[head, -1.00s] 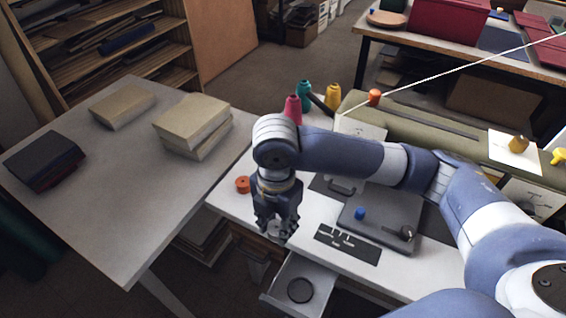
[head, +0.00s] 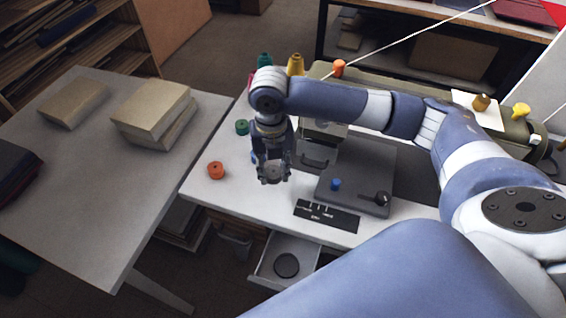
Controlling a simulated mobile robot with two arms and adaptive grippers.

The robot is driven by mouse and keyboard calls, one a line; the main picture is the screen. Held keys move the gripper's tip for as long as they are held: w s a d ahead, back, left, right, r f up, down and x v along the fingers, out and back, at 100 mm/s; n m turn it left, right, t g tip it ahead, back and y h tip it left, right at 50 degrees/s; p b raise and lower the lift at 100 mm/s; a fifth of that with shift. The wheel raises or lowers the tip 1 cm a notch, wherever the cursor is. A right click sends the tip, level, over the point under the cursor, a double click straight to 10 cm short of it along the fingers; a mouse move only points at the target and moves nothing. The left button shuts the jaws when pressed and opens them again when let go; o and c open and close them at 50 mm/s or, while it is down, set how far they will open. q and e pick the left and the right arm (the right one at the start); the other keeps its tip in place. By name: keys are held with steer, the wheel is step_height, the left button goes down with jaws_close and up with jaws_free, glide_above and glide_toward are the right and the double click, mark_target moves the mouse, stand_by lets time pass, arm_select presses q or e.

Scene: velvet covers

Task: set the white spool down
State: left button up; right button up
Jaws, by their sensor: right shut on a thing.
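My right gripper (head: 273,178) points down over the front left part of the white sewing table (head: 225,192). It is shut on a small pale thing, seemingly the white spool (head: 273,172), mostly hidden between the fingers. I cannot tell whether the spool touches the table top. A bit of a blue thing (head: 253,157) shows just left of the fingers. My left gripper is not in view.
A grey plate (head: 350,190) with a blue knob and a black marked strip (head: 327,216) lie right of the gripper. An open drawer (head: 262,272) holding a dark disc juts out below. Large cones and the sewing machine (head: 420,105) stand behind. Bare table lies between gripper and front edge.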

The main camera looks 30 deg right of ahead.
steer(key=d, duration=0.1)
steer(key=w+d, duration=0.1)
steer(key=d, duration=0.2)
steer(key=shift+w+f, duration=0.3)
steer(key=shift+w, duration=0.05)
steer(key=shift+f+p, duration=0.35)
steer(key=shift+f, duration=1.3)
steer(key=o, duration=0.5)
steer(key=shift+f, duration=0.15)
step_height(320, 180, up, 12)
steer(key=shift+r, duration=0.2)
steer(key=shift+s+f, duration=0.1)
steer(key=shift+f, duration=0.05)
